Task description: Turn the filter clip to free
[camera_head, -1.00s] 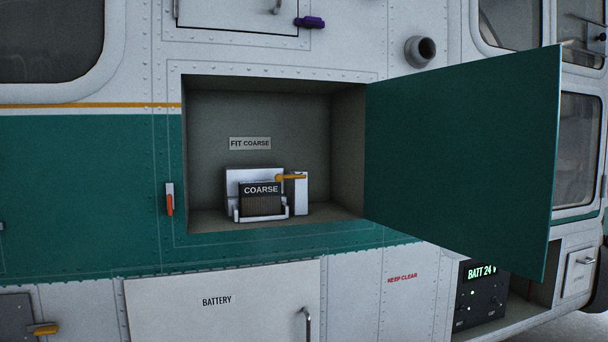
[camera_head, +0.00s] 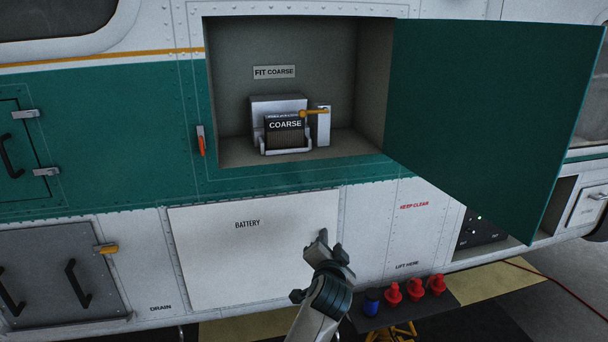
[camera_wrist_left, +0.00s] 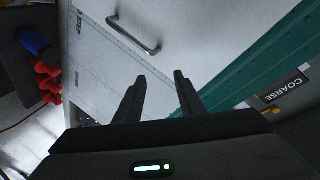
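The filter clip (camera_head: 314,112) is a yellow-orange lever on a white post at the right of the filter housing. It lies roughly level, its end reaching left over the top right of the filter. The filter (camera_head: 285,134), labelled COARSE, sits in a grey housing inside the open bay; it also shows at the right edge of the left wrist view (camera_wrist_left: 284,91). My left gripper (camera_head: 331,243) is below the bay, in front of the BATTERY panel, apart from the clip. In the left wrist view its two fingers (camera_wrist_left: 158,88) are spread with nothing between them. My right gripper is not in view.
The green bay door (camera_head: 485,110) stands open on the right. A FIT COARSE plate (camera_head: 274,72) is on the bay's back wall. The BATTERY panel (camera_head: 255,265) is shut. Red (camera_head: 415,289) and blue (camera_head: 371,301) items stand on a dark surface at lower right.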

